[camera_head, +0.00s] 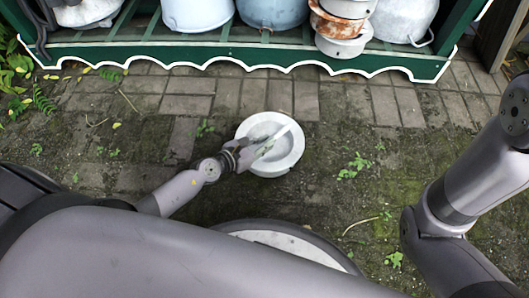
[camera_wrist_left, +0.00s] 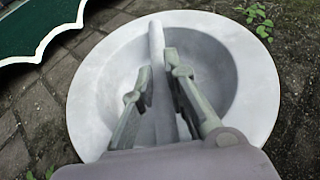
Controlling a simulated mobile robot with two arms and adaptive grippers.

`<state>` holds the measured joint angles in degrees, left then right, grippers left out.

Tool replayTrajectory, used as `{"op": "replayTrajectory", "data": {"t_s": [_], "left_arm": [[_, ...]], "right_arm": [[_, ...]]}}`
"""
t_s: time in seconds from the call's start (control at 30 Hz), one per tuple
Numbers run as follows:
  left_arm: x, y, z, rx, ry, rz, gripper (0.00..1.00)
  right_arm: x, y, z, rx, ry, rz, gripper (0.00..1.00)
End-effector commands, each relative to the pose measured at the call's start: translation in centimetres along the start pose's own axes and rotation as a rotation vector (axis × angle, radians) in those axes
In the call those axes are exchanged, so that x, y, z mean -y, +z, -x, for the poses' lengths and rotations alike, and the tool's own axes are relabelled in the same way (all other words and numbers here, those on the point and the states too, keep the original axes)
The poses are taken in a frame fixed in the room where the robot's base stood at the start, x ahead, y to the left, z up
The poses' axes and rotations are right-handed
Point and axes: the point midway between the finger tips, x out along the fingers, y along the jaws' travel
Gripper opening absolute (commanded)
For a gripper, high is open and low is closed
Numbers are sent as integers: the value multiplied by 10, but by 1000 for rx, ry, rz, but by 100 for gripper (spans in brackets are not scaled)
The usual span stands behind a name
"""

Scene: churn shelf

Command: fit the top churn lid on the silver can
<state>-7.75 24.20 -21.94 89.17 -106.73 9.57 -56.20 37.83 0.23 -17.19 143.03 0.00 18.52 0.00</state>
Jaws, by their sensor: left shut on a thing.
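A pale grey churn lid (camera_head: 292,160) with a wide flat rim, a recessed bowl and a bar across it is held over the paving in front of the shelf. My left gripper (camera_head: 262,149) is shut on the bar of this lid. In the left wrist view the lid (camera_wrist_left: 92,95) fills the middle, with the fingers (camera_wrist_left: 160,88) on either side of the bar. A silver-grey can (camera_head: 403,20) with a wire handle stands at the right of the shelf; its top is out of frame. My right gripper is out of view.
The green shelf (camera_head: 235,54) has a white scalloped edge. A stack of lids, one rusty (camera_head: 342,28), stands beside the silver can. A blue-grey can (camera_head: 272,12), a pale can (camera_head: 197,14) and another grey can (camera_head: 88,12) stand to the left. Mossy paving (camera_head: 330,200) is clear.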

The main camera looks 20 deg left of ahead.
Motion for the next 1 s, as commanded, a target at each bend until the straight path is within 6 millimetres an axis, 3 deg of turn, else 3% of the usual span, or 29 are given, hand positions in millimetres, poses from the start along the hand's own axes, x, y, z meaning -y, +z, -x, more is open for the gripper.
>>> {"op": "replayTrajectory", "data": {"t_s": [0.27,0.5,0.93,0.97,1.0], "left_arm": [[-1,-12,-7,7,2,-1,0],[-1,-34,-16,8,2,-2,0],[-1,-36,-17,7,2,-1,0],[0,-38,-16,1,0,-1,15],[0,-38,-16,1,0,-1,18]], "right_arm": [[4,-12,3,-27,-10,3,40],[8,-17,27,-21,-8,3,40],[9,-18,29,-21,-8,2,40],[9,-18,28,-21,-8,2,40],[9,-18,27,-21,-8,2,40]]}}
